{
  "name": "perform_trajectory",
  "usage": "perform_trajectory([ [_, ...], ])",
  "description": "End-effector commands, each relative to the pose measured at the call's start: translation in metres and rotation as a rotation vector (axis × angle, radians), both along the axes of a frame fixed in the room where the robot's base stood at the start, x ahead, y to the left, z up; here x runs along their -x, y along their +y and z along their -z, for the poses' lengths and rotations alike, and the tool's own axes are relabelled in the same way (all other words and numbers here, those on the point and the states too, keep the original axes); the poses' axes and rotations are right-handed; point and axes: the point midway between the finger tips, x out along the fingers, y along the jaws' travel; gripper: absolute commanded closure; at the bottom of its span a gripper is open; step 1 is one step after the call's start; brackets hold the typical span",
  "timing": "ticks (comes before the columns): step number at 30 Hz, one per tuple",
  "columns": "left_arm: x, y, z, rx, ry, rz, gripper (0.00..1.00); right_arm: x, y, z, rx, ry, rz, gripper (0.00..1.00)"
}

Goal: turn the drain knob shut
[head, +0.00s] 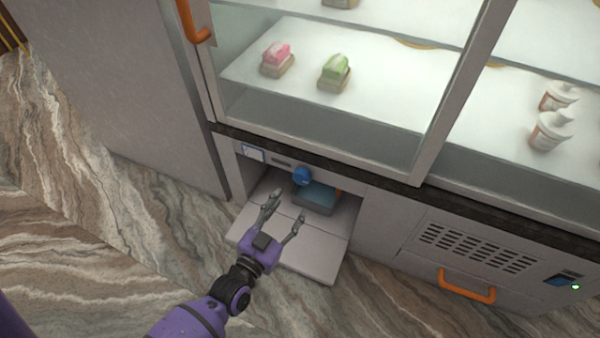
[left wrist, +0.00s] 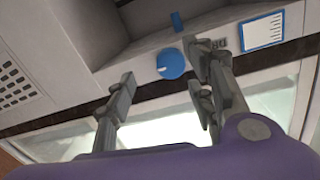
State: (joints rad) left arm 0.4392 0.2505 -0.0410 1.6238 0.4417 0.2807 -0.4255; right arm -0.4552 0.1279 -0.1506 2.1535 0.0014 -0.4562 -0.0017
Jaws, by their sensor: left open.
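The drain knob (head: 302,176) is a round blue knob with a small white mark, on the cabinet front under the glass display. It also shows in the left wrist view (left wrist: 171,64), with a blue mark (left wrist: 177,21) on the panel beside it. My left gripper (head: 286,208) is open and empty, in front of and a little below the knob in the head view. In the left wrist view the knob appears between the two fingers (left wrist: 165,85), apart from them. My right gripper is not in view.
A lowered flap (head: 290,258) lies below an open bay holding a blue-grey box (head: 316,198). A label (head: 252,153) is left of the knob. An orange handle (head: 467,288) sticks out at the right. The glass case (head: 330,135) stands above.

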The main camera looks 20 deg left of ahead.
Motion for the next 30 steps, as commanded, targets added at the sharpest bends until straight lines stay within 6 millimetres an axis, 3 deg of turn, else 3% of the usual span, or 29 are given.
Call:
perform_trajectory([
  [4,-0.003,0.005,-0.014,-0.031,-0.059,-0.025,0.51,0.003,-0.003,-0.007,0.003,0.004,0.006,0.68],
  [11,-0.035,0.002,-0.012,-0.035,-0.059,-0.023,0.51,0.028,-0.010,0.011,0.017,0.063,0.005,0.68],
  [18,-0.068,-0.001,-0.012,-0.035,-0.057,-0.023,0.51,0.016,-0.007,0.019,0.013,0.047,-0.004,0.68],
  [30,-0.077,-0.002,-0.013,-0.037,-0.055,-0.022,0.51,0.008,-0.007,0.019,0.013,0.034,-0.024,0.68],
])
